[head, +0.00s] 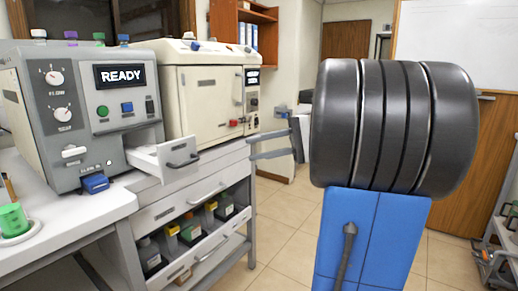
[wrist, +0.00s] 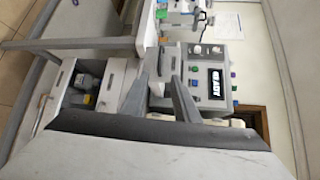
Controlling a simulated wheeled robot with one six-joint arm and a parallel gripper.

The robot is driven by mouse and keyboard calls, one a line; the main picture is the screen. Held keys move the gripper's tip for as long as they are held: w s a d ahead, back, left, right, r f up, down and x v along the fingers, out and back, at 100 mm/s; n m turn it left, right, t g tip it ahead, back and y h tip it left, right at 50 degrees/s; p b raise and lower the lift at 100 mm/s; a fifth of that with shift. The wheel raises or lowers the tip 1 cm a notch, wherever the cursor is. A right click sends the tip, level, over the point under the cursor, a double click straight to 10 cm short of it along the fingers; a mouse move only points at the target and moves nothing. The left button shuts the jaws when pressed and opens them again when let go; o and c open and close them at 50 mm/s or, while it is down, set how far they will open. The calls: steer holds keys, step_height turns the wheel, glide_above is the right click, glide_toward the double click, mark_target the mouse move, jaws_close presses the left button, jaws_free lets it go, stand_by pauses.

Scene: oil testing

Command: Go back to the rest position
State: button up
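My gripper (head: 252,147) is at the middle of the head view, pointing left, with its two grey fingers apart and nothing between them. It is in the air in front of the right end of the bench, beside the cream machine (head: 208,95). My large dark arm joint and blue link fill the right of the head view and hide what is behind them. In the wrist view, the spread fingers (wrist: 158,88) show with the grey machine (wrist: 212,75) with a lit display beyond them, the picture turned sideways.
The grey machine (head: 95,110) reads READY, and a small white drawer (head: 165,155) sticks out beside it. A green cup (head: 14,220) stands on the bench at left. Bottles and boxes sit in the open lower drawer (head: 195,250). Tiled floor (head: 282,220) lies clear between bench and arm.

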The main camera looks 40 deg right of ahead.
stand_by(0.3)
steer(key=s+a+f+n+g+h, duration=0.1)
steer(key=s+a+f+g+h, duration=0.15)
steer(key=a+f, duration=0.4)
steer(key=s+a+f+g+h, duration=0.2)
steer(key=s+a+f+h, duration=0.1)
steer(key=a+f, duration=0.4)
steer(key=s+f+n+t+h, duration=0.2)
steer(key=s+f+n+h, duration=0.4)
steer(key=s+f+h, duration=0.3)
step_height(320, 180, down, 3)
steer(key=shift+s+r, duration=0.15)
steer(key=shift+s, duration=0.15)
